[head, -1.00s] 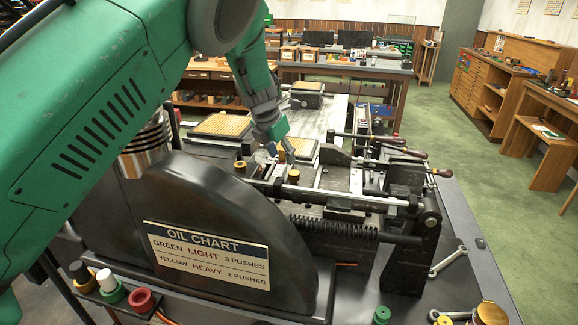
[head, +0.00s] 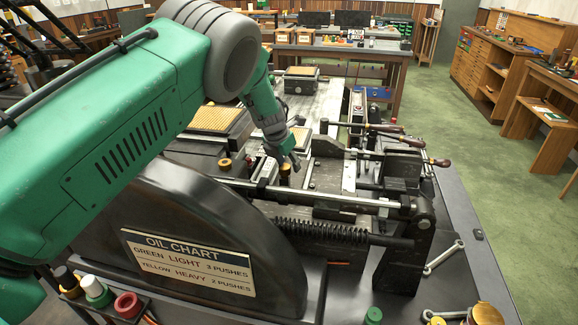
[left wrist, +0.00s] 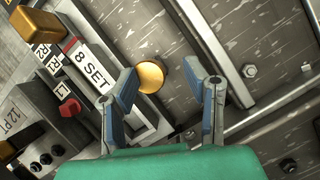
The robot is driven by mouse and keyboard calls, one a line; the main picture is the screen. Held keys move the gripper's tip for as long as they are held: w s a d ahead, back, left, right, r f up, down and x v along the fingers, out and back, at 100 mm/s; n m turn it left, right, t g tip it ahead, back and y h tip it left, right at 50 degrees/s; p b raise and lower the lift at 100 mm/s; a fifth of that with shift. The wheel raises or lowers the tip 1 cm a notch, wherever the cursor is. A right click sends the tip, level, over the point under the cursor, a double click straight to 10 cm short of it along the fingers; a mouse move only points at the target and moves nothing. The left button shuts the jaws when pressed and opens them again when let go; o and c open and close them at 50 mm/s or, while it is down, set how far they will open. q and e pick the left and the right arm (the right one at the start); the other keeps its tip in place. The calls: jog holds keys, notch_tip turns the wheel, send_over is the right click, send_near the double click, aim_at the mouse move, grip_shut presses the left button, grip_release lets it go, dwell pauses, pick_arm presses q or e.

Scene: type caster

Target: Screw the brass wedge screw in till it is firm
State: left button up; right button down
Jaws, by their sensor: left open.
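The brass wedge screw seems to be the round brass head (left wrist: 151,76) in the left wrist view, seen end-on. My left gripper (left wrist: 162,80) is open, with its blue fingers on either side of the head, the left finger closer to it. I cannot tell whether a finger touches it. In the head view my left gripper (head: 284,160) is directly at the brass head (head: 284,169), pointing down at the machine bed. The screw's lower part is hidden. My right gripper is not in view.
Another brass knob (head: 224,163) stands left of the gripper. A labelled "8 SET" block (left wrist: 95,68) and a red knob (left wrist: 69,107) lie left of the fingers. A long steel bar (head: 330,202) and a dark coil spring (head: 322,232) cross in front.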

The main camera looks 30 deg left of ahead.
aim_at(283, 166)
pick_arm(q)
jog(key=shift+w+f, duration=0.1)
jog(key=shift+f, duration=0.35)
jog(key=shift+a+f, duration=0.1)
jog(key=shift+f, duration=0.2)
jog(key=shift+a+f, duration=0.8)
jog(key=shift+a, duration=0.25)
jog(key=shift+w+a, duration=0.15)
jog(key=shift+c, duration=1.4)
jog(key=shift+d+r, duration=0.15)
jog(key=shift+d, duration=0.2)
jog(key=c, duration=0.4)
jog(key=shift+d+r, duration=0.3)
jog(key=shift+d, duration=0.15)
jog(key=shift+c, duration=0.9)
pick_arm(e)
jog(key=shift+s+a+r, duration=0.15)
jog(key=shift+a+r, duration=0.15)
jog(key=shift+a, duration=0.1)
